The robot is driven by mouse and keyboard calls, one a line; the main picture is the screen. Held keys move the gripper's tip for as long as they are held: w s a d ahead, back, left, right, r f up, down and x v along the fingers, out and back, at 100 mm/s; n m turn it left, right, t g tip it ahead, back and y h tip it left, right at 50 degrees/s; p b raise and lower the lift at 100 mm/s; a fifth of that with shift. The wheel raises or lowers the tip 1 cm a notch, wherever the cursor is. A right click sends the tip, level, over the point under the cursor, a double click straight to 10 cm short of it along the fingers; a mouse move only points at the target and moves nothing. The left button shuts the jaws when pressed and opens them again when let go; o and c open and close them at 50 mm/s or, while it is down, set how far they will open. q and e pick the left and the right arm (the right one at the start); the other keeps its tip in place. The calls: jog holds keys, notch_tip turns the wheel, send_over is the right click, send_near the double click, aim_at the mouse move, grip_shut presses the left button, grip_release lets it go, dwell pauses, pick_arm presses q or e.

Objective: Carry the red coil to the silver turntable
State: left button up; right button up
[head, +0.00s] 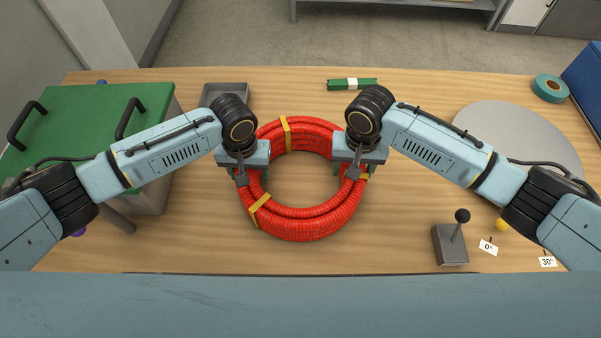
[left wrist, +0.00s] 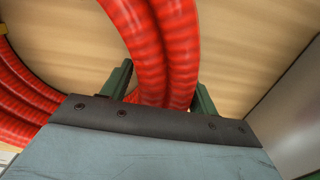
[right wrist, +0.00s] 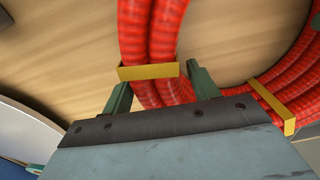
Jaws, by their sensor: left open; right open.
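The red coil (head: 312,228) is a ring of corrugated conduit with yellow bands, lying flat on the table's middle. My left gripper (head: 248,182) is open over the coil's left side. In the left wrist view its green fingers (left wrist: 160,88) stand on either side of the red conduit (left wrist: 150,40). My right gripper (head: 350,178) is open over the coil's right side. In the right wrist view its fingers (right wrist: 160,88) straddle the conduit (right wrist: 150,30) close to a yellow band (right wrist: 148,72). Contact cannot be told. The silver turntable (head: 520,130) is a flat disc at right, partly behind my right arm.
A green-topped box (head: 75,120) with black handles stands at left, a grey tray (head: 226,90) near it. A lever box (head: 451,245) and labels 0° (head: 488,247) and 30° (head: 547,262) lie front right. Teal tape (head: 550,88) and a green item (head: 338,84) lie at the back.

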pick_arm(q)
jog(key=shift+f, duration=0.7)
pick_arm(e)
jog(key=shift+f, duration=0.7)
pick_arm(q)
jog(key=shift+c, duration=0.3)
pick_arm(e)
jog(key=shift+c, duration=0.3)
pick_arm(q)
grip_shut()
pick_arm(e)
grip_shut()
pick_arm(q)
jog(key=shift+r, duration=0.1)
pick_arm(e)
jog(key=shift+r, duration=0.1)
